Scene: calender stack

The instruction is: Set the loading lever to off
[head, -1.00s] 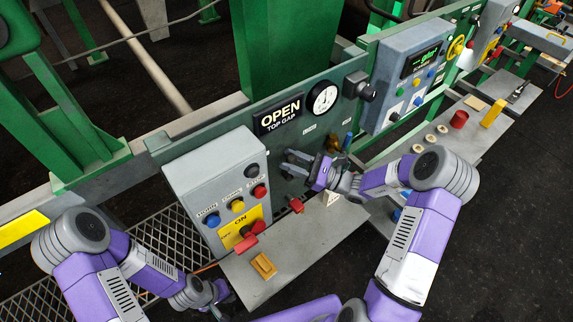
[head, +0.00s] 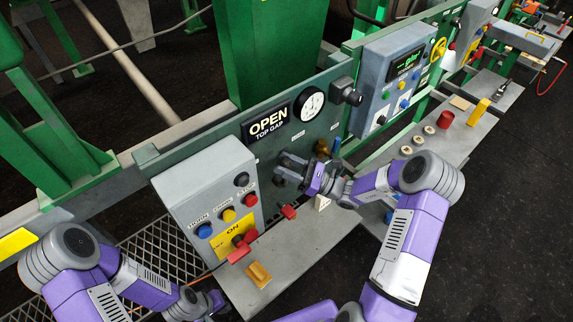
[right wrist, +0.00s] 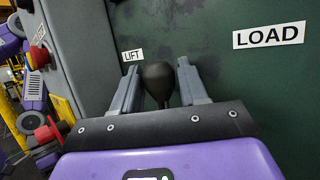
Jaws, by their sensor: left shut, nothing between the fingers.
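My right gripper (head: 284,170) reaches to the green panel beside the grey button box. In the right wrist view, its two fingers (right wrist: 156,85) stand apart on either side of a black lever knob (right wrist: 159,82), with a gap visible at least on the right. The knob is in front of the panel, between a LIFT label (right wrist: 132,54) and a LOAD label (right wrist: 269,36).
The grey button box (head: 205,190) has several coloured buttons and a red-handled switch on a yellow ON plate. A grey shelf (head: 300,250) lies below, carrying a small orange block (head: 259,274).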

